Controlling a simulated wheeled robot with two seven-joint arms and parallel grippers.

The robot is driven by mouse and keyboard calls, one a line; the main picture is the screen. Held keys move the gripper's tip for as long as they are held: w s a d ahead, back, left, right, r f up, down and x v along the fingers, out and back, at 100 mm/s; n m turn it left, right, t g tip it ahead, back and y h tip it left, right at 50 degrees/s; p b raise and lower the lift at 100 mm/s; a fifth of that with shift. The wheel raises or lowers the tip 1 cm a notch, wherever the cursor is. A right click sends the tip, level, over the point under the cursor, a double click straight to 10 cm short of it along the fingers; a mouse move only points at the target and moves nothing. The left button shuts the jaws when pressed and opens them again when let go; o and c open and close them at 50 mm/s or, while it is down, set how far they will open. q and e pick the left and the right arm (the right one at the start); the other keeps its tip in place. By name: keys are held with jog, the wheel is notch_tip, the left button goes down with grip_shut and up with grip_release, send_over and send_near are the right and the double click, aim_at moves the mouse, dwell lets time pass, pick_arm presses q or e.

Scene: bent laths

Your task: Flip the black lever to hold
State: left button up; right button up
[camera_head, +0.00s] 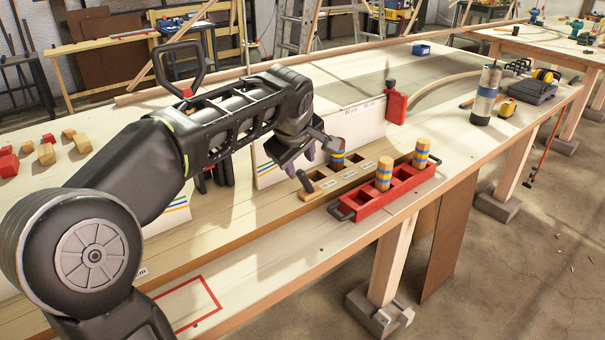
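A black looped handle (181,62) with a red part at its foot stands up behind my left arm; I cannot tell whether it is the lever. A red device (396,106) with a dark upright part on top (390,86) stands at the right end of a white panel (352,128); no hold marking is readable. My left gripper (320,162) hangs over the bench in front of the panel, fingers apart. A banded wooden peg (338,158) stands close by one fingertip; contact is unclear. My arm hides part of the panels and dark parts behind it. My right gripper is out of view.
A red tray (372,207) with black handles holds two banded pegs (384,172) at the bench's front edge. A labelled wooden rack lies behind it. A grey canister (486,95) stands further right. A red outlined rectangle (198,300) marks clear bench.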

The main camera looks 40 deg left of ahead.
aim_at(302, 173)
pick_arm(q)
jog(key=x, duration=0.7)
jog(key=shift+w+a+f, duration=0.1)
jog(key=shift+f, duration=0.1)
jog(key=shift+c, duration=0.2)
grip_shut()
dwell(1.0)
